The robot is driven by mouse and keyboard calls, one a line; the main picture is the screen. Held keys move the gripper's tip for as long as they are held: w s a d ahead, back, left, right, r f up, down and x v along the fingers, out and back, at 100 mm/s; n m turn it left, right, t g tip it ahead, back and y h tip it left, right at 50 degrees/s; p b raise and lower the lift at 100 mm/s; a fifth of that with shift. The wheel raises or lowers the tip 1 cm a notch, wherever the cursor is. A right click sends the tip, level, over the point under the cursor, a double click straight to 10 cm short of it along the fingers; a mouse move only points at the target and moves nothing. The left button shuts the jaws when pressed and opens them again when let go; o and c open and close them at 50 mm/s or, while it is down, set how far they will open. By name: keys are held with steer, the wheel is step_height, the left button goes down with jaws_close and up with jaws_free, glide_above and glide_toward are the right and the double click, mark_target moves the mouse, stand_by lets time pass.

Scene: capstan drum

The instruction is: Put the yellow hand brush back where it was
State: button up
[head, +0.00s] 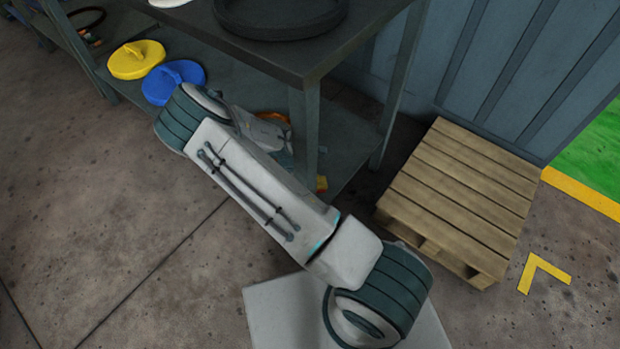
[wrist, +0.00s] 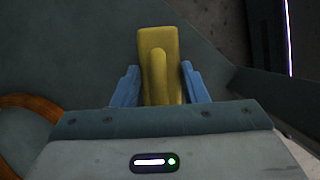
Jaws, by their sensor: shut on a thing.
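The yellow hand brush (wrist: 158,42) is between the two blue fingers of my gripper (wrist: 159,72) in the wrist view. It is a long yellow block with a raised rounded ridge along its middle. My gripper is shut on it, and the brush's far end sticks out past the fingertips. A dark grey-green surface lies behind it; I cannot tell whether the brush touches it. A small yellow and orange patch shows by that leg.
The workbench (head: 290,62) has a lower shelf and legs close to my arm. A yellow disc (head: 137,60) and a blue disc (head: 160,86), each with a handle, lie at the left. An orange ring (wrist: 28,101) lies left of my gripper. A wooden pallet (head: 460,190) stands right.

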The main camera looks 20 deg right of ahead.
steer(key=shift+f+b, duration=0.35)
steer(key=shift+f, duration=0.2)
stand_by(0.4)
steer(key=o, duration=1.1)
steer(key=p+v, duration=0.4)
steer(key=v, duration=0.9)
steer(key=shift+a+r+p, duration=0.15)
steer(key=shift+r+p, duration=0.25)
